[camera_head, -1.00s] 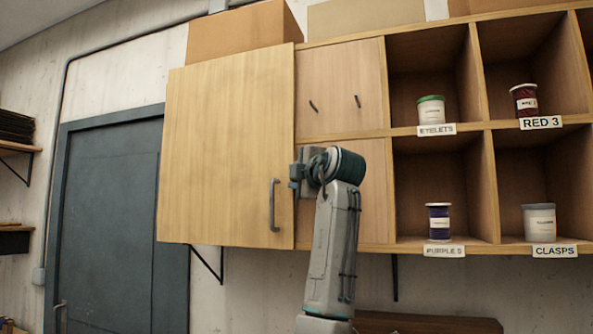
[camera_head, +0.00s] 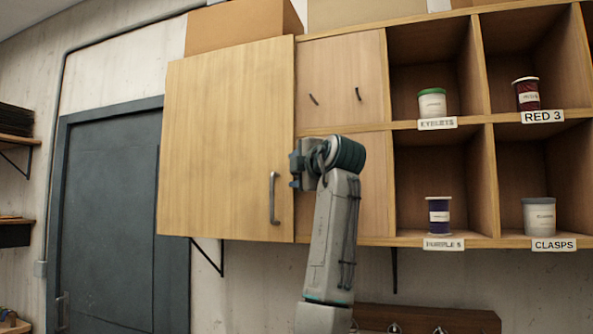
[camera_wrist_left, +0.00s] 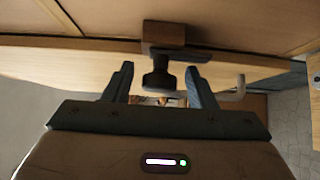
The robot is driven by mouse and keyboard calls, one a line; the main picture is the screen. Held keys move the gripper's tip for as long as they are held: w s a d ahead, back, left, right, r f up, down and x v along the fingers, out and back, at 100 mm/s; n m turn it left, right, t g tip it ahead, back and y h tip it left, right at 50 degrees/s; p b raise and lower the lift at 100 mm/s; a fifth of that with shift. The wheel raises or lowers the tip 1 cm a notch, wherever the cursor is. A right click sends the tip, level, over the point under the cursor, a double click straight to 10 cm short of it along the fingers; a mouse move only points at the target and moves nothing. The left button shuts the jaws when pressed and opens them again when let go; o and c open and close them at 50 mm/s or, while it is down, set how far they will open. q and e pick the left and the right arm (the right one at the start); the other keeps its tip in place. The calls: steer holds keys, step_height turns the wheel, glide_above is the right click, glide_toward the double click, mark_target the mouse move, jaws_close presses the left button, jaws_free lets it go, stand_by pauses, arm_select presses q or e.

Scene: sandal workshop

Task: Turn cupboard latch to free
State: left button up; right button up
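The cupboard's wooden door (camera_head: 225,140) is closed, with a grey bar handle (camera_head: 273,198) near its lower right edge. My left gripper (camera_head: 296,166) is at the door's right edge, above the handle's level. In the left wrist view, the latch shows as a brown wooden block (camera_wrist_left: 163,32) with a dark round knob (camera_wrist_left: 160,80) on it. My left gripper (camera_wrist_left: 160,68) is open there, one finger on each side of the knob, with gaps visible on both sides. The latch is hidden behind my gripper and arm in the head view. My right gripper is out of view.
Open shelves to the right hold labelled containers, including a green-lidded tub (camera_head: 432,103) and a purple spool (camera_head: 438,215). Cardboard boxes (camera_head: 240,28) sit on top. A dark grey door (camera_head: 105,210) stands at left.

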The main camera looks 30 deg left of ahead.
arm_select(q)
steer(key=b+v, duration=0.4)
steer(key=v, duration=0.6)
steer(key=shift+s+d+b, duration=0.2)
steer(key=shift+d+b, duration=0.15)
steer(key=shift+b, duration=0.05)
steer(key=shift+f, duration=0.15)
